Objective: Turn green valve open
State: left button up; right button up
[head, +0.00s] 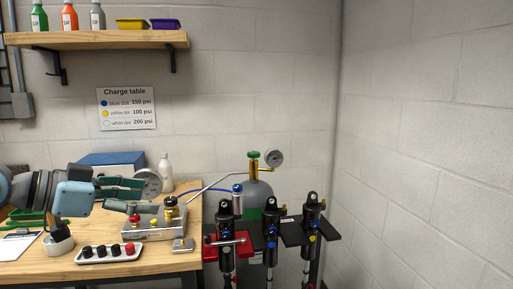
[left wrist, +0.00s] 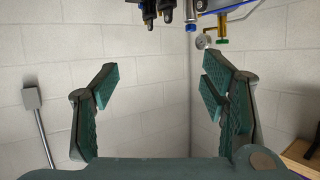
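The green valve (head: 253,155) is a small green knob on a brass stem atop the grey gas cylinder (head: 258,194), with a round gauge (head: 273,158) beside it. In the left wrist view, which looks upside down, the green valve (left wrist: 222,42) shows at the top right, beyond the fingers. My left gripper (head: 143,195) is over the workbench, pointing right, well to the left of the valve and apart from it. Its fingers (left wrist: 157,88) are spread with nothing between them. My right gripper is not in view.
A metal block with red, yellow and black knobs (head: 155,228) and a gauge stands under the left gripper. A tray of black and red caps (head: 108,253) lies in front. Black shock absorbers (head: 270,235) stand on a rack before the cylinder. A shelf (head: 100,40) hangs above; a wall closes the right.

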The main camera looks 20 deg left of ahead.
aim_at(253, 155)
jog(key=i, duration=1.55)
jog(key=u, duration=0.05)
